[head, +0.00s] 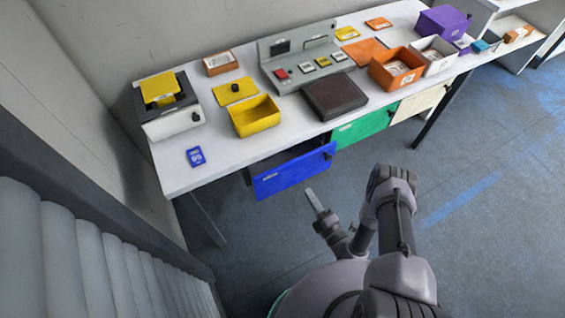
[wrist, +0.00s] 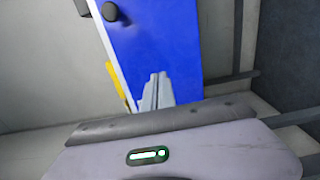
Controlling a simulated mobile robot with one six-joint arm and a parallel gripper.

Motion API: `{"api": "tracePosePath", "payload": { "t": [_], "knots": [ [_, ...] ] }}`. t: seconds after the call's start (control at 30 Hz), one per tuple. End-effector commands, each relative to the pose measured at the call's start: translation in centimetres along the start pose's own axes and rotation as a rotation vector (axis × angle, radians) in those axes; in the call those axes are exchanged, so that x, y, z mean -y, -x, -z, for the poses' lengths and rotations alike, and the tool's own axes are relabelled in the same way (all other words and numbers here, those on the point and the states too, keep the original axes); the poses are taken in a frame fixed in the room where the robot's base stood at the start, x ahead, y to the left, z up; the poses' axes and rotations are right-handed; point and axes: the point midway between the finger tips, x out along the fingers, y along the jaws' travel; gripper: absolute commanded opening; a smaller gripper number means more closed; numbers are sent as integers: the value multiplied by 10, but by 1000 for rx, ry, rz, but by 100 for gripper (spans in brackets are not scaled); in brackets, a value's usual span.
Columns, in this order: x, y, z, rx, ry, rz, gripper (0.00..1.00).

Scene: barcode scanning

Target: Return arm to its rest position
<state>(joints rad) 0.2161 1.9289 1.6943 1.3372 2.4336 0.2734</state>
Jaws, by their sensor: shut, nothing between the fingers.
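My gripper (head: 315,201) is in front of the table, low over the floor, below the blue drawer (head: 290,177) in the head view. Its fingers are together with nothing between them. In the wrist view the closed fingers (wrist: 157,92) point toward the blue drawer front (wrist: 160,45), which fills the middle of that view with its dark knob (wrist: 110,11) at the top. The gripper appears apart from the drawer in the head view. My arm is folded close to my body.
The blue drawer stands pulled out below the table (head: 180,180); the green drawer (head: 363,127) and cream drawer (head: 420,104) look shut. A blue card (head: 195,157), yellow box (head: 255,116), dark brown box (head: 335,96) and orange box (head: 397,68) sit on top. Floor at right is clear.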

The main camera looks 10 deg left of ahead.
Motion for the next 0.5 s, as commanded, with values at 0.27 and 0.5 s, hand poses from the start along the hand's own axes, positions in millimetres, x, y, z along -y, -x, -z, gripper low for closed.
{"api": "tracePosePath", "payload": {
  "t": [0.27, 0.5],
  "knots": [
    [1, 1, 0, -1, 0, 0, 0],
    [-36, -24, -2, -91, 73, -52, 0]
  ]
}}
